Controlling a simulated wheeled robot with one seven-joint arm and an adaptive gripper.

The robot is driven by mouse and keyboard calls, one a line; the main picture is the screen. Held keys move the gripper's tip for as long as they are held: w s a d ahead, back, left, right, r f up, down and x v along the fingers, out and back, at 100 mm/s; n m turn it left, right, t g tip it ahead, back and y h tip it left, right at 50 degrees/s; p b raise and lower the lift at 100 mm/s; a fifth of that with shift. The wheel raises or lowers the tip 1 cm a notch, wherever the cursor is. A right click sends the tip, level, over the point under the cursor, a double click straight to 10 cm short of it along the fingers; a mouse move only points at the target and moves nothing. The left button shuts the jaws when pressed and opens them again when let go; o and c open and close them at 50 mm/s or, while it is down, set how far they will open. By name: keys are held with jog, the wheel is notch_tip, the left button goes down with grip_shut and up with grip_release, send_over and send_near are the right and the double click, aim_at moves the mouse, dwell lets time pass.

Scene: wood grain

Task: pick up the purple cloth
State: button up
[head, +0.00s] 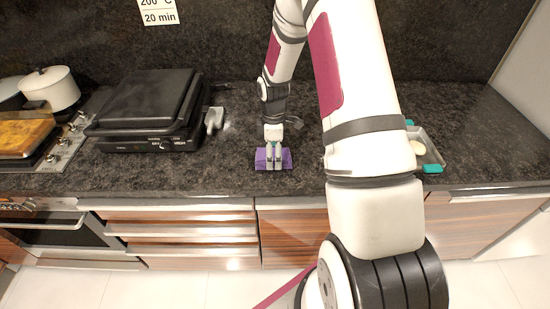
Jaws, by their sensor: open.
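The purple cloth (260,160) lies folded on the dark stone counter, close to its front edge and near the middle of the head view. My gripper (273,165) is right over the cloth, pointing down, with its fingers in front of the cloth's middle. The jaws are open. Purple shows on both sides of the fingers. I cannot tell whether the fingertips touch the cloth. The part of the cloth behind the fingers is hidden.
A black contact grill (150,108) stands to the left, with a small grey object (214,120) beside it. A white pot (49,90) and a stove are at far left. A tray with teal handles (430,150) is at right, partly behind my arm. Counter (225,170) around the cloth is clear.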

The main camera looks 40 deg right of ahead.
jog(key=shift+f, duration=0.75)
jog(key=shift+c, duration=0.6)
jog(key=c, duration=1.1)
jog(key=shift+c, duration=0.2)
jog(key=shift+r, duration=0.1)
jog(key=shift+w+r, duration=0.1)
jog(key=shift+r, duration=0.35)
jog(key=r, duration=0.2)
jog(key=shift+s+r+b, duration=0.3)
jog(key=shift+b, duration=0.1)
jog(key=s+a+r, duration=0.1)
jog(key=s+a, duration=0.3)
jog(key=s, duration=1.1)
jog(key=shift+a+r, duration=0.15)
jog(key=shift+a, duration=0.05)
